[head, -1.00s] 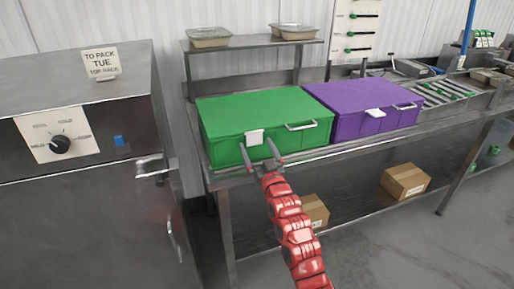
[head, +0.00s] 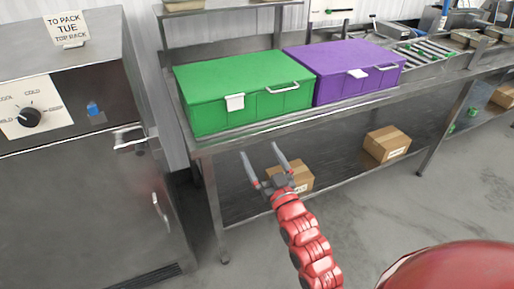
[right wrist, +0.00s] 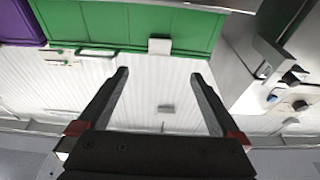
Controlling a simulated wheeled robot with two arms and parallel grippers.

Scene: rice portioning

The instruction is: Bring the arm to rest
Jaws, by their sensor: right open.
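My right gripper (head: 262,158) is open and empty. In the head view it shows in front of the steel table, below the green box (head: 240,88). Its red arm comes up from the bottom of the picture. In the right wrist view its two dark fingers (right wrist: 160,85) are spread wide with nothing between them. The green box also shows along the top of that view (right wrist: 120,22), apart from the fingertips. My left gripper does not show.
A purple box (head: 340,72) stands right of the green one on the table (head: 290,122). Cardboard boxes (head: 386,144) (head: 300,178) sit on the lower shelf. A steel cabinet (head: 80,200) with a dial stands at the left. The floor in front of the table is clear.

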